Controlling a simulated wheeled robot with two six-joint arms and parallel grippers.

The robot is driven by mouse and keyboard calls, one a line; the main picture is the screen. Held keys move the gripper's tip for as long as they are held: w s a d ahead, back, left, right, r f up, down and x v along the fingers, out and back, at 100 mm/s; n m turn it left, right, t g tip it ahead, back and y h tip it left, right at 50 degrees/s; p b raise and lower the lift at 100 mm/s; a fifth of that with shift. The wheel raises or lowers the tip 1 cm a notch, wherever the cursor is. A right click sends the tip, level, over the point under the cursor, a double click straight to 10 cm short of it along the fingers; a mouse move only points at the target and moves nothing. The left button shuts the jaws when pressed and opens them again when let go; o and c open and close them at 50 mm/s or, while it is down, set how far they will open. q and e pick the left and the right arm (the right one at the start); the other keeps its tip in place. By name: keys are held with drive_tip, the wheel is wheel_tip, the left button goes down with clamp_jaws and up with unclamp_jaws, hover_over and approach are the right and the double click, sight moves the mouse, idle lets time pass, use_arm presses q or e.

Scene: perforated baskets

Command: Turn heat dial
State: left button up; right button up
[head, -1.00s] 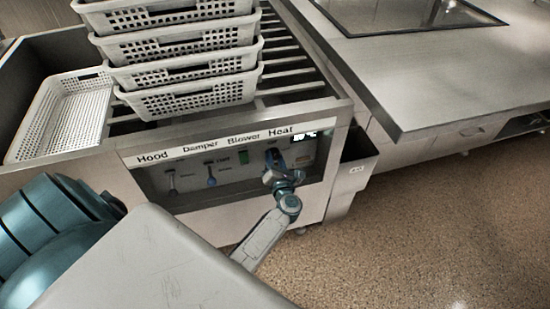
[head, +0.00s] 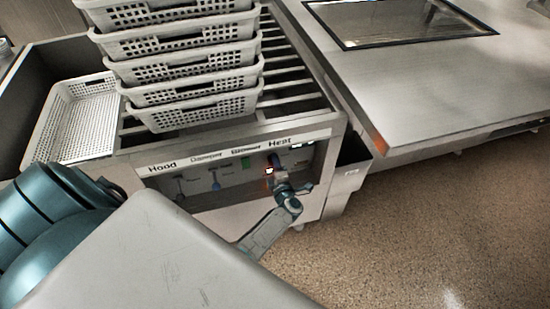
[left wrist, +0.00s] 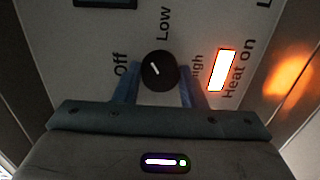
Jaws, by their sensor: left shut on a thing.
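The heat dial (left wrist: 159,71) is a round black knob with a white pointer line, seen in the left wrist view on a light panel marked Off, Low and High. The pointer slants toward the upper left, between Off and Low as pictured. My left gripper (left wrist: 157,88) is shut on the dial, one finger at each side. In the head view my left gripper (head: 274,171) is at the panel under the Heat label (head: 280,142) and hides the dial. The "Heat on" lamp (left wrist: 222,70) glows bright orange-white. My right gripper is not in view.
A stack of white perforated baskets (head: 190,112) stands on the rails above the panel, and another basket (head: 78,125) lies at left. The Hood, Damper and Blower controls sit left of the gripper. A steel counter (head: 400,95) is at right, with open floor in front.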

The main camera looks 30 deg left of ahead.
use_arm(q)
drive_tip(key=shift+m+g+p, duration=0.3)
drive_tip(key=shift+m+p, duration=1.35)
drive_tip(key=shift+m, duration=1.35)
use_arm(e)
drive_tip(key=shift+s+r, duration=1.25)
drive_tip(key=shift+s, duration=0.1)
use_arm(q)
drive_tip(key=o, duration=1)
drive_tip(key=shift+w, duration=0.1)
drive_tip(key=f+v, duration=0.1)
drive_tip(key=v, duration=1)
drive_tip(key=shift+r+b, duration=0.35)
drive_tip(key=shift+b, duration=0.05)
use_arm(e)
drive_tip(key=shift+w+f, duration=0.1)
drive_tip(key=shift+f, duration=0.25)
